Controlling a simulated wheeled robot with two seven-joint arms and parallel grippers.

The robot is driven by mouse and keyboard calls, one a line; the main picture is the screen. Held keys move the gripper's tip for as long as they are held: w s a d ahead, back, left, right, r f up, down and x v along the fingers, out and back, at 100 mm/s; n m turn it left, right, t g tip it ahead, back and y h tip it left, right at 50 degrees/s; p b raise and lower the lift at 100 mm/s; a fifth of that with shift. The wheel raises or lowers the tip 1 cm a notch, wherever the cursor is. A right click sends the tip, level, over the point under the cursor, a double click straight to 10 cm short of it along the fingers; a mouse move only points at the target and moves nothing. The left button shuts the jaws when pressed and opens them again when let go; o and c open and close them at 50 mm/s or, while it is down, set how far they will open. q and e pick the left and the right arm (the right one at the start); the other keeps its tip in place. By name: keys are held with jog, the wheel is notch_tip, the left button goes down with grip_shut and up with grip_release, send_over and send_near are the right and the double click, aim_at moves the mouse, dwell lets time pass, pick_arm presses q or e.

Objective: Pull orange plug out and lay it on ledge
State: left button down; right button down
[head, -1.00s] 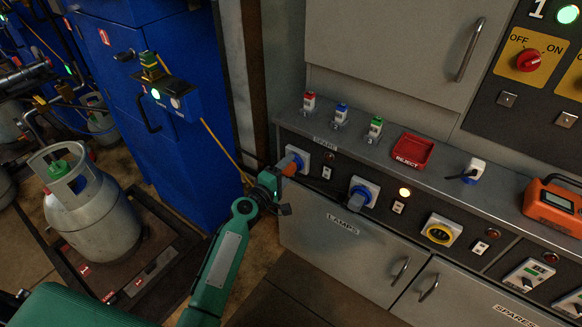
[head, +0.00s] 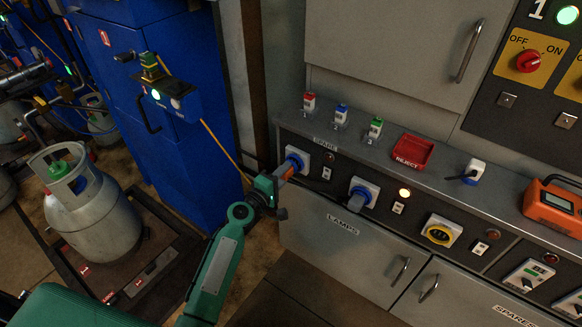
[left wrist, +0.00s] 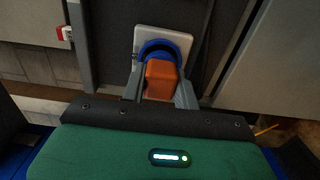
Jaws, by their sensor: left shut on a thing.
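My left gripper (head: 276,183) is shut on the orange plug (head: 284,172), just in front of the left socket (head: 296,160) on the dark panel. In the left wrist view the plug (left wrist: 162,80) sits between the two fingers, with the blue ring of the socket (left wrist: 150,47) close behind it. I cannot tell whether the plug's tip is still inside the socket. The grey ledge (head: 448,163) runs above the panel. My right gripper is not in view.
On the ledge stand red (head: 309,101), blue (head: 341,114) and green (head: 375,128) small items, a red REJECT tray (head: 412,150), a white-and-blue plug (head: 474,170) and an orange meter (head: 553,205).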

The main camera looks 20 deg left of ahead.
pick_arm(q)
jog(key=shift+v, duration=2.25)
